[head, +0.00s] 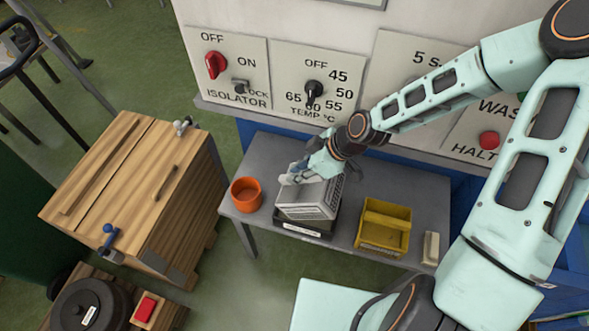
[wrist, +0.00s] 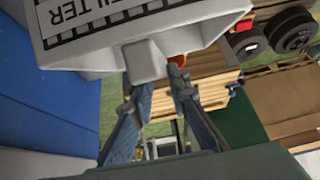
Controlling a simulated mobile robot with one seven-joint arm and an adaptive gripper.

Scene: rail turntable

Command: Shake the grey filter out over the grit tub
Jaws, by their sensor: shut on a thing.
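The grey filter (head: 310,199) is a slatted box above a dark tub (head: 301,230) on the grey table; I cannot tell whether the two touch. The tub has a pale label too small to read, so I cannot confirm it is the grit tub; its inside is hidden by the filter. My gripper (head: 290,180) is shut on the filter at its upper left. In the wrist view, the filter (wrist: 160,32) fills the top with its "FILTER" label showing, and its grey tab sits at the fingertips (wrist: 152,82).
An orange pot (head: 246,194) stands left of the tub. A yellow bin (head: 384,227) and a small pale block (head: 431,248) stand to the right. The grey table (head: 268,155) is bare at its back left. The control panel (head: 330,75) rises behind; a wooden crate (head: 130,190) stands left.

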